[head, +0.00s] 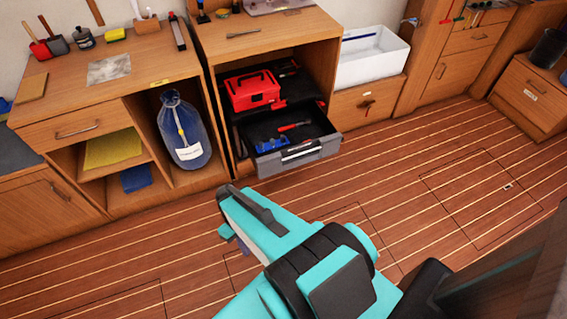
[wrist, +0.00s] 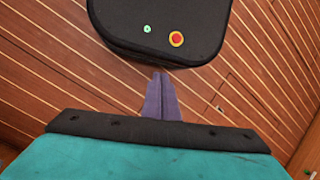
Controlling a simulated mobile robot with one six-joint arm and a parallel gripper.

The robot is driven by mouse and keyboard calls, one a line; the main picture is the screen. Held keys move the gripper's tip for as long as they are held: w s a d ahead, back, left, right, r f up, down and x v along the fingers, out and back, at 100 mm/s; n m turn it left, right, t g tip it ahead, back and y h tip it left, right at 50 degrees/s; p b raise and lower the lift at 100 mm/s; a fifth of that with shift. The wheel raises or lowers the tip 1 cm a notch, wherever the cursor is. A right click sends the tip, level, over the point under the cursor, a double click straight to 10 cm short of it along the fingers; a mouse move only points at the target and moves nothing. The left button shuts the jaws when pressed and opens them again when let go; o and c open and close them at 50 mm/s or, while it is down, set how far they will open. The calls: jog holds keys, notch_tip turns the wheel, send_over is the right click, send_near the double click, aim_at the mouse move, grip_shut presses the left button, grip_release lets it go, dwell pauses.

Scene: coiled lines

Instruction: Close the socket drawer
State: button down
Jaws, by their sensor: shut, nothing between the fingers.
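The socket drawer (head: 300,152) is a grey-fronted drawer with a light label. It stands pulled out from the lower part of a dark tool chest in the middle wooden cabinet. A blue item (head: 272,145) and a red-handled tool (head: 293,126) lie in it. My gripper (wrist: 160,78) has purple fingers, pressed together and empty, pointing down over the floor in the wrist view. In the head view it is mostly hidden by my teal wrist, in front of the drawer and apart from it. The drawer is not in the wrist view.
A red toolbox (head: 253,92) sits on the chest above the drawer. A blue bag (head: 184,130) stands in the bay to the left. The plank floor (head: 420,190) right of the drawer is clear.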

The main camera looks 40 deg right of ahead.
jog(key=w+d+n+t+y+b, duration=0.1)
jog(key=w+d+n+t+b, duration=0.2)
jog(key=w+d+b, duration=0.45)
jog(key=w+d+n+t+y+b, duration=0.1)
jog(key=w+d+n+t+b, duration=0.3)
jog(key=d, duration=0.7)
jog(key=d+r+n+t+b, duration=0.1)
jog(key=d+r+b, duration=0.1)
jog(key=d, duration=0.5)
jog(key=s+d+r+n+t+h+b, duration=0.1)
jog(key=d+r+t+b, duration=0.1)
jog(key=d+b, duration=0.3)
jog(key=d+r+n+t+b, duration=0.1)
jog(key=d+r+b, duration=0.3)
jog(key=d, duration=0.5)
jog(key=shift+s+d+n+h, duration=0.15)
jog(key=shift+n+h, duration=0.15)
jog(key=shift+n, duration=0.1)
